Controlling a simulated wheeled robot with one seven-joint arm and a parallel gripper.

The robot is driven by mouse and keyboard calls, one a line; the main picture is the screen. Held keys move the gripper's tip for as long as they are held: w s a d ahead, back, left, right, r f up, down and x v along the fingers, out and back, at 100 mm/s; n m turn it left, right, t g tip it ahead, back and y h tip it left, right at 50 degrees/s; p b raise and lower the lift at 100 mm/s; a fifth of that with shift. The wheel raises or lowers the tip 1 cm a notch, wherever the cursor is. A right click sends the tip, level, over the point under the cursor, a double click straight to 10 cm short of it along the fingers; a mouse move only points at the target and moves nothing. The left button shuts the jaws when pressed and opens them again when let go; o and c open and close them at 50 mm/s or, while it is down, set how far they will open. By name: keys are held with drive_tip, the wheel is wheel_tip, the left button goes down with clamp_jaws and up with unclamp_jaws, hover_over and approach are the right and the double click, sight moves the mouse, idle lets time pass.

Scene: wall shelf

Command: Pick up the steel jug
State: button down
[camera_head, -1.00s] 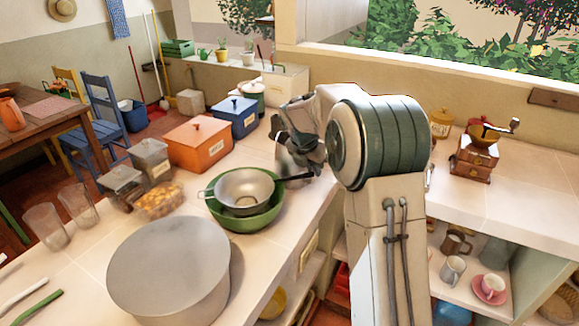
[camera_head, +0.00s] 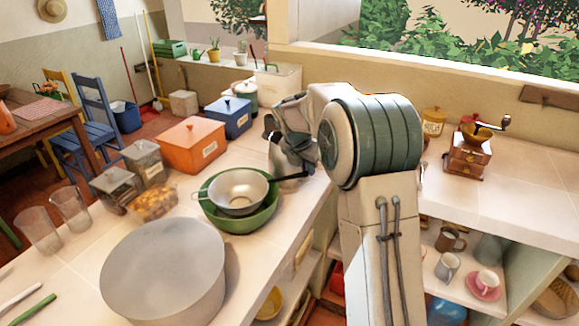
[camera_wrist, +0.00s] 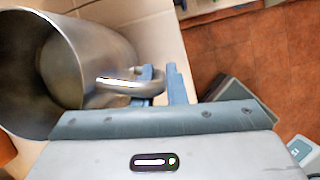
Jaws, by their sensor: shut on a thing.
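The steel jug (camera_wrist: 62,75) fills the upper left of the wrist view, its open mouth facing the lower left and its loop handle pointing right. My gripper (camera_wrist: 160,82) has its blue-grey fingers shut on the handle of the jug. In the head view my gripper (camera_head: 278,137) is over the counter, behind the green bowl. There the jug is mostly hidden behind my gripper and wrist. I cannot tell whether the jug touches the counter.
A strainer (camera_head: 238,190) sits in a green bowl (camera_head: 245,221), its dark handle reaching toward my gripper. Orange (camera_head: 190,147) and blue (camera_head: 229,119) boxes stand behind. A large round pot (camera_head: 160,270) is in front. A coffee grinder (camera_head: 468,155) stands right.

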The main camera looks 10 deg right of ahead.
drive_tip(key=shift+r, duration=0.3)
drive_tip(key=shift+r, duration=1.35)
drive_tip(key=s+d+r, duration=0.6)
drive_tip(key=d+r, duration=0.1)
drive_tip(key=d, duration=0.2)
drive_tip(key=shift+d+r+b, duration=0.35)
drive_tip(key=shift+r+b, duration=0.05)
drive_tip(key=shift+s, duration=0.15)
drive_tip(key=shift+r, duration=0.1)
drive_tip(key=c, duration=2)
unclamp_jaws()
clamp_jaws()
